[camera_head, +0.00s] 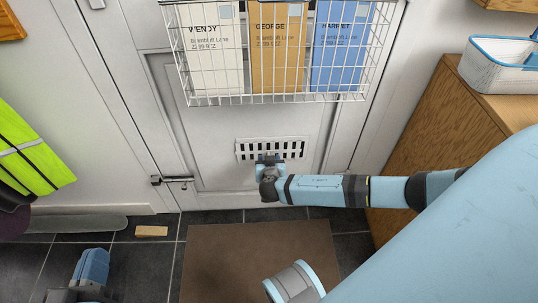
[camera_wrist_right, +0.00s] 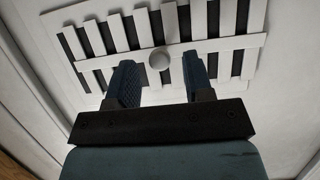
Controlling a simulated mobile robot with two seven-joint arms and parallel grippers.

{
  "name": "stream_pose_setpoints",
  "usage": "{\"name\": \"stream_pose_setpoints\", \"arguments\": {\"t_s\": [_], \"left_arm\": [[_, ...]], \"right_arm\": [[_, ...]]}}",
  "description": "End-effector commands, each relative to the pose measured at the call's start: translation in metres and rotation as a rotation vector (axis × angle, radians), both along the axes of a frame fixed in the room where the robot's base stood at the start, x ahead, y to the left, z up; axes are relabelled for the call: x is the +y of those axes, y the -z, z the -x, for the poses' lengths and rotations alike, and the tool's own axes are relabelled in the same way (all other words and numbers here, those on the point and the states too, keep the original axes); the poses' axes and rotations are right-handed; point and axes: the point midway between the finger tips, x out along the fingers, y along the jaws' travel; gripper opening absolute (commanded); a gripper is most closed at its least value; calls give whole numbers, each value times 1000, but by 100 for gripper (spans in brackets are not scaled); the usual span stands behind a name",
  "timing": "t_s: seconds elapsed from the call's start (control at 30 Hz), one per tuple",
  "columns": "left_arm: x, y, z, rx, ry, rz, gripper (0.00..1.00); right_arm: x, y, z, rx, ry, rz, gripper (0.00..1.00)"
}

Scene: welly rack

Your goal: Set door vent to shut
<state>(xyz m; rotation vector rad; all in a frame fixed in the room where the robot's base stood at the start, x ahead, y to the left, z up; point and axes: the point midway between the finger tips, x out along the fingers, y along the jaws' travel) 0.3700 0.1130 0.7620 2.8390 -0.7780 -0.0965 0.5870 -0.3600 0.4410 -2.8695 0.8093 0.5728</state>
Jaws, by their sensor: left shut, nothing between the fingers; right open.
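The door vent (camera_head: 290,148) is a white slotted grille low on the white door, with dark gaps showing between its slats. In the right wrist view, the vent (camera_wrist_right: 100,41) has a pale crossbar with a small round knob (camera_wrist_right: 158,59). My right gripper (camera_head: 270,157) is at the vent's lower edge. In the wrist view the right gripper (camera_wrist_right: 161,80) is open, and the knob shows between and just beyond its fingertips; contact cannot be told. My left gripper (camera_head: 95,254) is shut and empty above the floor at lower left, away from the vent.
A wire basket (camera_head: 275,98) with white, orange and blue packets labelled with names hangs on the door above the vent. A brown mat (camera_head: 250,255) lies below. A wooden cabinet (camera_head: 440,140) stands right. A door bolt (camera_head: 172,181) and a small wooden block (camera_head: 151,231) are left.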

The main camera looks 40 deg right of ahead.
Motion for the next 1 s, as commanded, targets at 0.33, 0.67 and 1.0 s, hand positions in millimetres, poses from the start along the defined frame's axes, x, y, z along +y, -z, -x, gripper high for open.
{"name": "stream_pose_setpoints", "arguments": {"t_s": [0.33, 0.67, 1.0], "left_arm": [[0, 4, 0, 14, 5, -7, 0], [0, 4, 0, 14, 5, -7, 0], [-1, 14, 1, 31, 11, -12, 0]], "right_arm": [[-5, 3, -7, -1, 0, 0, 47], [-5, 3, -7, 0, 0, 0, 0], [3, 5, -5, 0, -9, -21, 0]]}}
